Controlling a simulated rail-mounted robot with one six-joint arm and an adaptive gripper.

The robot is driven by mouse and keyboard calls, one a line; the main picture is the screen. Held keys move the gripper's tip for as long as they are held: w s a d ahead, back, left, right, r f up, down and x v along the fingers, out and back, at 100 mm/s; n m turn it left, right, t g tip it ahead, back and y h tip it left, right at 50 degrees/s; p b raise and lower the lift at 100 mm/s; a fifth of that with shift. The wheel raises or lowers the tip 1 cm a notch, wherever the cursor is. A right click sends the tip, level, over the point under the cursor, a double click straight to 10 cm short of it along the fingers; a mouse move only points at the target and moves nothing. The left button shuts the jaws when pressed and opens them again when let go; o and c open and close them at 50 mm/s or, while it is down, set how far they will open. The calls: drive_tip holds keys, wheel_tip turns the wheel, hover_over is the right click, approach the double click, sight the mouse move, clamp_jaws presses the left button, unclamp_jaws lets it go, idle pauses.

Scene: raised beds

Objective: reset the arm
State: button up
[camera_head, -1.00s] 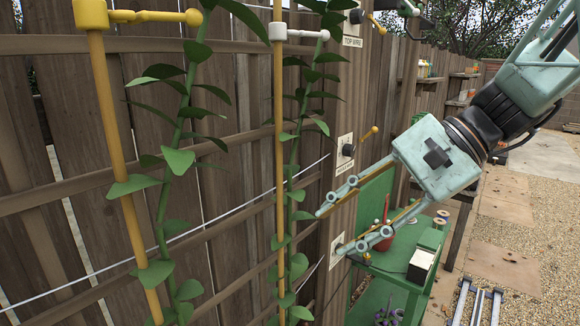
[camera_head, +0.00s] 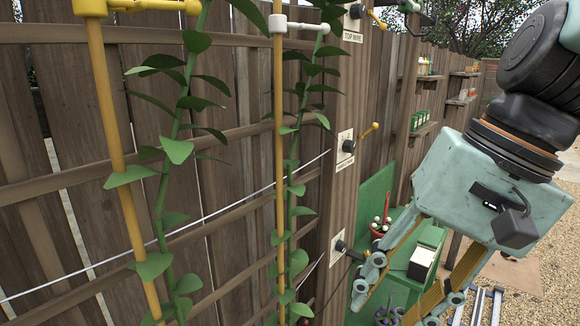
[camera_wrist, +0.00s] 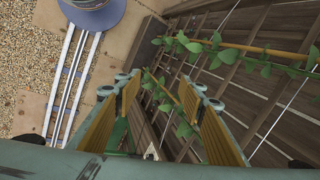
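My gripper (camera_head: 393,300) hangs at the lower right of the head view, pointing down and a little left. Its two fingers are apart with nothing between them. In the wrist view my gripper (camera_wrist: 160,92) also shows its fingers wide apart, with yellowish pads facing each other. The gripper is in front of the green bench (camera_head: 385,270) and right of the fence post. No held object shows in either view.
Climbing plants on yellow stakes (camera_head: 281,150) stand by the wooden fence (camera_head: 225,160) at left. The post carries knobs (camera_head: 349,146) with labels. Gravel and paving lie at right.

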drive_tip(key=s+d+f+n+t+h+b, duration=0.1)
drive_tip(key=s+d+n+t+h, duration=0.1)
drive_tip(key=s+d, duration=0.5)
drive_tip(key=shift+d+n+t+h, duration=0.15)
drive_tip(key=shift+n+t+h, duration=0.15)
drive_tip(key=shift+n+h, duration=0.65)
drive_tip(key=shift+s+f, duration=0.1)
drive_tip(key=shift+c, duration=0.3)
idle(0.4)
